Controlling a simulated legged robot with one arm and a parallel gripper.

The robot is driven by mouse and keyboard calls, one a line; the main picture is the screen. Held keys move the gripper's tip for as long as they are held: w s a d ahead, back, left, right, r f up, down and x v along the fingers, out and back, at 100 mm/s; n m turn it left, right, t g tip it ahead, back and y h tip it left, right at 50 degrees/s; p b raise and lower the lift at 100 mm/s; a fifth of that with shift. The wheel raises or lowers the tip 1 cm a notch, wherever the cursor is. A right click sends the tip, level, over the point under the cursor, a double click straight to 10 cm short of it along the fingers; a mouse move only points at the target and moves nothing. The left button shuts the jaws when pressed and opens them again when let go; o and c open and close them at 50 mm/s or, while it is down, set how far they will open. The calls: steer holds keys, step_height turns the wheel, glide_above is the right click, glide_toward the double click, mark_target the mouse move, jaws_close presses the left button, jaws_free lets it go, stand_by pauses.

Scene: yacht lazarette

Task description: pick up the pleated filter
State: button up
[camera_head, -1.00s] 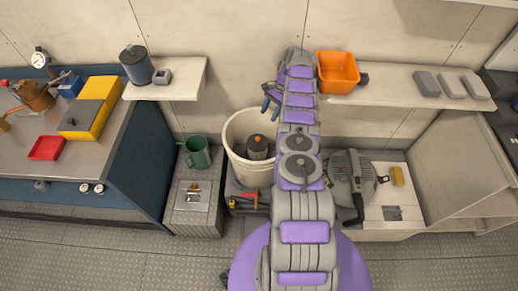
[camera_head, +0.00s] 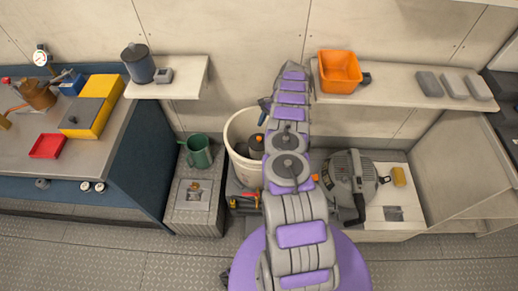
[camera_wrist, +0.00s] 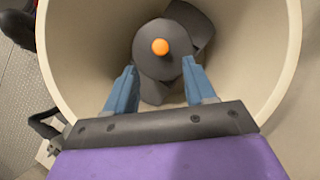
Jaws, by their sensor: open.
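A dark grey cylinder with an orange knob on top (camera_head: 256,146), likely the pleated filter, stands inside a cream bucket (camera_head: 236,126). Its pleats cannot be made out. In the wrist view the cylinder (camera_wrist: 158,62) shows from above, with its orange knob near the middle and another dark piece (camera_wrist: 198,30) behind it to the right. My gripper (camera_wrist: 158,72) is open and empty, its two blue fingers apart over the bucket on either side of the cylinder's near part. Contact cannot be told. In the head view my arm hides most of the gripper and part of the bucket.
A green mug (camera_head: 198,152) stands on a grey box to the left. A grey machine (camera_head: 350,180) sits to the right. Shelves above hold an orange bin (camera_head: 339,70) and a grey canister (camera_head: 138,63).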

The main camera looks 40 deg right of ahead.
mark_target(260, 137)
steer(key=shift+a+b+x, duration=0.2)
steer(key=shift+b+x, duration=0.8)
steer(key=shift+x, duration=1.75)
steer(key=shift+r, duration=0.2)
steer(key=shift+w, duration=0.1)
jaws_close()
